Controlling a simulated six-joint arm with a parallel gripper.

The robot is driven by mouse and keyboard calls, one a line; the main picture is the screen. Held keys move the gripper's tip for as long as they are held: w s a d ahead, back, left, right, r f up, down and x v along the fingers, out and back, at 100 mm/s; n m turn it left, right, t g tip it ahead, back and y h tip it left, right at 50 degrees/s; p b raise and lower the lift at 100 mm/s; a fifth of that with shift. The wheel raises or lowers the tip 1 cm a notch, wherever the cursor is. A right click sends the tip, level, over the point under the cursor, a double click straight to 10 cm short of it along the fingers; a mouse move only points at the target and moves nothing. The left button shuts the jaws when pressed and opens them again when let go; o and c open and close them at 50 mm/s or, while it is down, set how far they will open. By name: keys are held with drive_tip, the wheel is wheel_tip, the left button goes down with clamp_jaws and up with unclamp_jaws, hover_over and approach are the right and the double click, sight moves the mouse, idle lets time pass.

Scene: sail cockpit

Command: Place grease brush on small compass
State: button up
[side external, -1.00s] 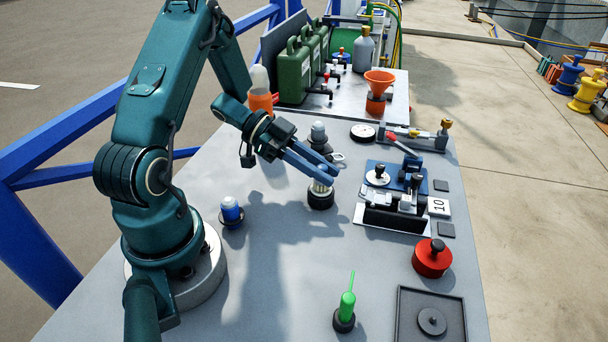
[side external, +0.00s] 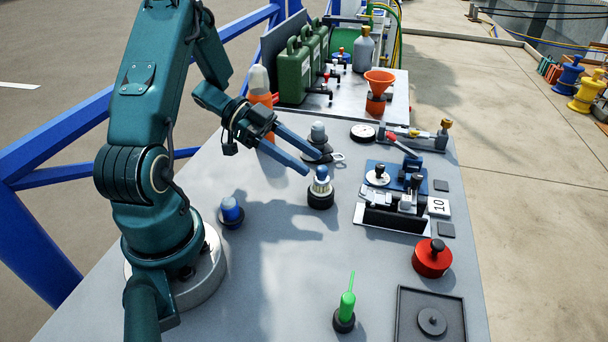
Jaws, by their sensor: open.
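My gripper (side external: 312,164) is open, its two blue fingers apart and empty. Its tips are just above and left of a short upright piece with a pale, striped, bristle-like body (side external: 321,186), which looks like the grease brush. This piece stands upright in or on a black round base (side external: 320,202); I cannot tell whether that base is its own part. The fingers look clear of it. A round white-faced dial with a dark rim (side external: 362,133), perhaps the small compass, lies flat at the back of the table with nothing on it.
A grey-topped piece (side external: 318,132) and a shackle-like ring (side external: 338,158) stand behind the fingertips. A blue capped jar (side external: 231,211) is left, a green nozzle-like piece (side external: 347,304) in front. A blue-based mechanism (side external: 405,180) and red knob (side external: 432,258) are right.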

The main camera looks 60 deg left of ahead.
drive_tip(key=w+a+r+n+t+y, duration=0.2)
drive_tip(key=w+a+r+t+y, duration=0.3)
drive_tip(key=w+r+y, duration=0.4)
wheel_tip(320, 180, up, 6)
drive_tip(key=f+n+y, duration=0.1)
drive_tip(key=n+y, duration=0.3)
drive_tip(key=y, duration=0.2)
drive_tip(key=s+d+f+n+g+h, duration=0.2)
drive_tip(key=s+d+g, duration=0.1)
drive_tip(key=s+d, duration=0.4)
drive_tip(key=s+d+f+n+g+h, duration=0.1)
drive_tip(key=s+d+f+n+g, duration=0.1)
drive_tip(key=s+d, duration=0.6)
drive_tip(key=s+f+g, duration=0.1)
drive_tip(key=s+g, duration=0.1)
drive_tip(key=s, duration=0.1)
drive_tip(key=shift+s+h, duration=0.4)
